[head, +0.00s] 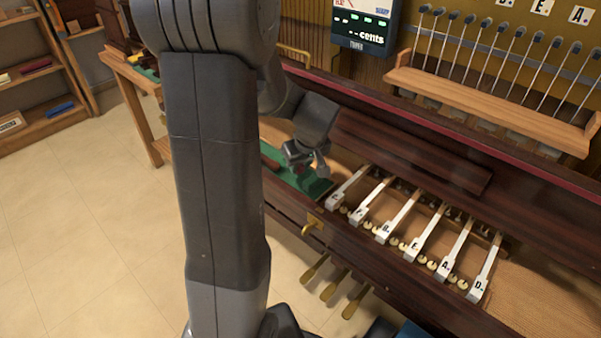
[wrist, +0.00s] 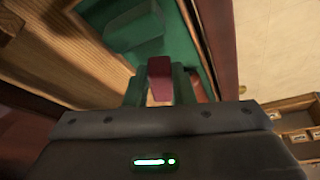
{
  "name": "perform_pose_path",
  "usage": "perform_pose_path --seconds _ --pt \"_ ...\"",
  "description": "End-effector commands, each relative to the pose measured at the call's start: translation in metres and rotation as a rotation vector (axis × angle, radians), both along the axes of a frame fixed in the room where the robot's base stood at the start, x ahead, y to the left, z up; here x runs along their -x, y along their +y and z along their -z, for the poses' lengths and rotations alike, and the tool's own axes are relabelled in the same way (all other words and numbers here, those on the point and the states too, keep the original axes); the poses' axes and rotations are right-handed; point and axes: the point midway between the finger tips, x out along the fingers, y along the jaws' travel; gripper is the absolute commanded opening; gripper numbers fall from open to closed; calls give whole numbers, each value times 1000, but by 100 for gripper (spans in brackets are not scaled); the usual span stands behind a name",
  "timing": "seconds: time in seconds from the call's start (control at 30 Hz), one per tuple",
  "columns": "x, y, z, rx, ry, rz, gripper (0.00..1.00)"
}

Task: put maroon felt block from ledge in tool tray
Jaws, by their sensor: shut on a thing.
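The maroon felt block (wrist: 159,78) is between the two fingers of my gripper (wrist: 158,88) in the wrist view. My gripper is shut on it. In the head view my gripper (head: 316,168) hangs over the left end of the piano's key bed, by the green-lined tray (head: 314,187). The block cannot be made out clearly there. In the wrist view the green tray floor (wrist: 186,45) lies beyond and below the block, with the block apart from it as far as I can tell. The ledge is not clearly identifiable.
A green box-like shape (wrist: 134,34) lies in the green area in the wrist view. White lettered keys (head: 387,228) stand right of my gripper. A wooden rack of tuning pins (head: 488,105) and a display (head: 364,25) are behind. Shelves (head: 40,95) stand far left.

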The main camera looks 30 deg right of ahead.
Motion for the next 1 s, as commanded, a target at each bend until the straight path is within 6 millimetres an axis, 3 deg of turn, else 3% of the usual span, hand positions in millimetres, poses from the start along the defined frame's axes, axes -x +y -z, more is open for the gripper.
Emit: perform_pose_path --seconds 0.17,0.53,0.57,0.67,1.0 --pt "0 0 26 -3 2 1 1" --pt "0 0 31 -1 1 1 1" --pt "0 0 30 -1 0 1 24" --pt "0 0 29 -1 1 1 44" --pt "0 0 27 -1 1 1 44"
